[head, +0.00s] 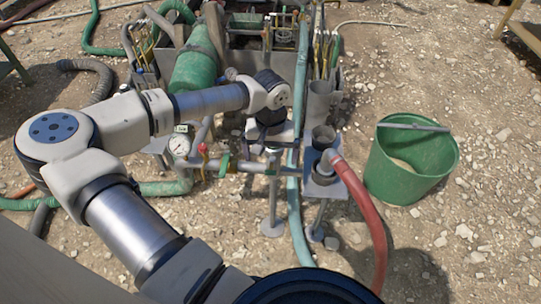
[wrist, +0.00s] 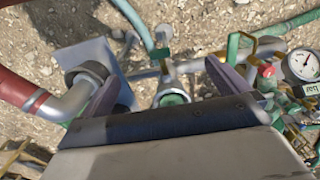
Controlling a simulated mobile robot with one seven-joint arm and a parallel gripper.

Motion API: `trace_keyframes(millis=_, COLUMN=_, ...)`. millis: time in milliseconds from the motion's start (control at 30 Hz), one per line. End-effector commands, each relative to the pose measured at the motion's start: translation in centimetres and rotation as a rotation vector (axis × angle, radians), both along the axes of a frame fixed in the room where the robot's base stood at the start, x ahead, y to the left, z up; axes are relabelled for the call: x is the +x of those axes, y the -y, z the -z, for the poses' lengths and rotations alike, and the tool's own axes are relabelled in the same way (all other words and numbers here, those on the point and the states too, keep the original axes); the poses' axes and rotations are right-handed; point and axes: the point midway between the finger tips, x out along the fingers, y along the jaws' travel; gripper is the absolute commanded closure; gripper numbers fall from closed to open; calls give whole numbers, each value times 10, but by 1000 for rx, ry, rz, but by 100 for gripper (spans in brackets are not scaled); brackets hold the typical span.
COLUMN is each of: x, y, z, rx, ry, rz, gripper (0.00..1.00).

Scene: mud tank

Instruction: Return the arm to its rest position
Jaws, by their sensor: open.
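My arm reaches from the lower left of the head view over the pipework, with its wrist bent downward. My gripper (head: 268,146) hangs just above the pipes, left of the red hose; its fingers are small and partly hidden there. In the wrist view my gripper (wrist: 163,75) is open, with its two dark fingers spread apart and nothing held between them. A pipe end with a green inside (wrist: 172,98) shows between and beyond the fingers. I cannot tell whether the fingers touch any pipe.
A pressure gauge (head: 180,145), a red valve (head: 203,149) and grey pipework surround the gripper. A red hose (head: 362,205) curves from an elbow on the right. A green bucket (head: 408,165) stands further right on gravel. The tank (head: 345,77) lies behind.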

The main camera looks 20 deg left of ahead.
Motion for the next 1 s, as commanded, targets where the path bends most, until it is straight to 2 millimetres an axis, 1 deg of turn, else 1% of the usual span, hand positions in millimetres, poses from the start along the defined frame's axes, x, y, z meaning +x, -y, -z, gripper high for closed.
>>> trace_keyframes(millis=33, x=0, y=0, z=-8, rx=1, ry=0, rz=0, gripper=0)
trace_keyframes(millis=100, x=0, y=0, z=-12, rx=0, ry=-1, rz=0, gripper=0)
trace_keyframes(millis=600, x=0, y=0, z=-12, rx=-1, ry=-1, rz=0, gripper=0)
trace_keyframes(millis=667, x=2, y=5, z=-13, rx=-11, ry=6, rz=-1, gripper=0)
trace_keyframes(millis=767, x=11, y=29, z=-22, rx=-70, ry=39, rz=-11, gripper=0)
trace_keyframes(millis=833, x=22, y=61, z=-35, rx=-153, ry=79, rz=-27, gripper=0)
trace_keyframes(millis=867, x=27, y=77, z=-43, rx=-200, ry=98, rz=-38, gripper=0)
trace_keyframes(millis=900, x=33, y=102, z=-57, rx=-270, ry=124, rz=-53, gripper=0)
trace_keyframes(millis=967, x=41, y=140, z=-82, rx=-390, ry=158, rz=-79, gripper=0)
trace_keyframes(millis=1000, x=43, y=165, z=-101, rx=-474, ry=174, rz=-99, gripper=0)
